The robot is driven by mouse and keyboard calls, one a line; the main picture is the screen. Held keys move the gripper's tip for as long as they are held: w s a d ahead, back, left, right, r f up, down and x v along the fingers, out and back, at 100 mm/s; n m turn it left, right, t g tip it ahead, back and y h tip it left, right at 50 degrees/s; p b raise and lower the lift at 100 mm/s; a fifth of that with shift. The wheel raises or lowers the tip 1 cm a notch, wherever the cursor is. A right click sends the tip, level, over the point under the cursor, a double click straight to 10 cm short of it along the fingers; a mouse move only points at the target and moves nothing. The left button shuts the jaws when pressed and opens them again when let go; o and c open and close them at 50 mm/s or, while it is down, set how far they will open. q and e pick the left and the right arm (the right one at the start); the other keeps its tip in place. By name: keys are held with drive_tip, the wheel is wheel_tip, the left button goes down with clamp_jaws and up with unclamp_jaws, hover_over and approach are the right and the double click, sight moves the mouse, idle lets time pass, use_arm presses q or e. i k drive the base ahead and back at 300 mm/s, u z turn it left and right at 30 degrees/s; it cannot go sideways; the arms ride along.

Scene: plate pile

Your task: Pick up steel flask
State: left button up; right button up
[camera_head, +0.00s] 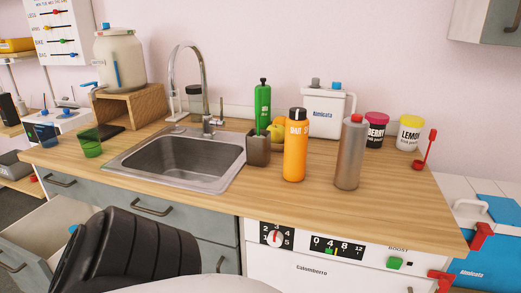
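The steel flask (350,156) is a grey metal bottle with a red cap. It stands upright on the wooden counter (400,205), right of an orange bottle (295,150) and apart from it. Nothing holds it. A black ribbed part at the lower left and a pale curved part at the bottom edge appear to be parts of my body. Neither of my grippers shows in this view.
A sink (180,155) with a tall faucet lies left. A grey cup (258,150) with a green bottle (262,100) stands beside the orange bottle. A white canister (325,112) and jars (376,131) (410,133) stand behind the flask. Counter in front is clear; an open drawer (40,235) juts out left.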

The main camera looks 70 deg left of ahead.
sight(354, 135)
drive_tip(key=u, duration=2.15)
